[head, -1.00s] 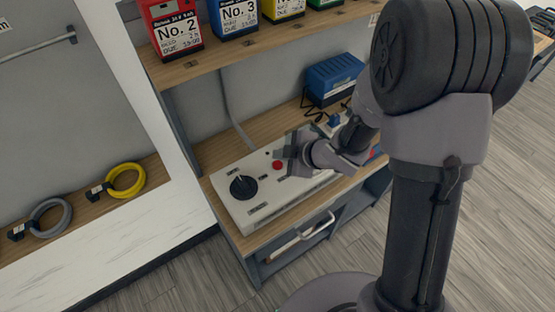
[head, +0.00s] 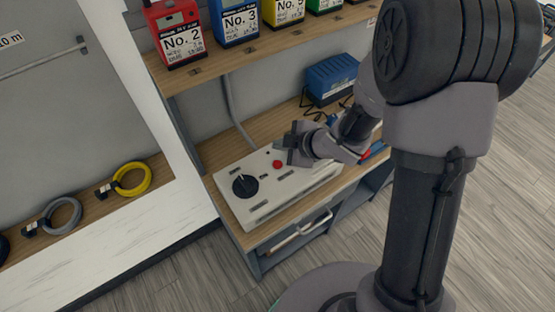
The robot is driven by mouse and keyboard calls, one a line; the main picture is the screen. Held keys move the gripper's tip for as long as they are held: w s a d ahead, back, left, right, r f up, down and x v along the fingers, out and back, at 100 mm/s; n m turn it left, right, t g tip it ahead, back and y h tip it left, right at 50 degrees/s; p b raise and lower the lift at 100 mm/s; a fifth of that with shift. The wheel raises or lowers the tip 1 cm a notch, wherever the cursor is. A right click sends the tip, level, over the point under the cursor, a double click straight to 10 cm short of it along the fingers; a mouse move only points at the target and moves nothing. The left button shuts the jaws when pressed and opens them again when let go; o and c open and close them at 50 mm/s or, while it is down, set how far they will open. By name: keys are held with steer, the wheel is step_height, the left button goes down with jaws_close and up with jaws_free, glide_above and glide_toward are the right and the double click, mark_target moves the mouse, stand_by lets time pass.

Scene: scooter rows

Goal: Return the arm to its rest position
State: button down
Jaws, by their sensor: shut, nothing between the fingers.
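My gripper (head: 285,150) is above the right part of a white control panel (head: 262,211) on the wooden workbench. It points left, close to a red button (head: 278,164), and looks shut with nothing held. The panel also has a black rotary knob (head: 244,186) on its left. My arm reaches in from the right, is folded at the elbow, and hides the right end of the panel.
A blue charger box (head: 332,80) with black cables stands behind my wrist. A shelf (head: 262,51) above holds several coloured numbered boxes. A yellow coil (head: 132,179) and a grey coil (head: 62,216) lie on the left ledge. Open floor (head: 150,285) lies in front.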

stand_by(0.3)
steer(key=w+d+r+m+t+h+b, duration=0.2)
steer(key=d+r+m+h, duration=0.25)
steer(key=d+r, duration=0.2)
steer(key=s+d+r+m+h+b, duration=0.2)
steer(key=s+d+r+m+h, duration=0.1)
steer(key=s+d+r+m, duration=0.6)
steer(key=s+a+m+g+y, duration=0.1)
steer(key=s+a+m, duration=0.2)
steer(key=s, duration=0.4)
steer(key=s+a+m+g+y+b, duration=0.1)
steer(key=s+a+m+y, duration=0.1)
steer(key=s+m, duration=0.4)
steer(key=shift+s+a+r+g, duration=0.35)
steer(key=shift+s+a, duration=0.25)
steer(key=shift+s, duration=0.65)
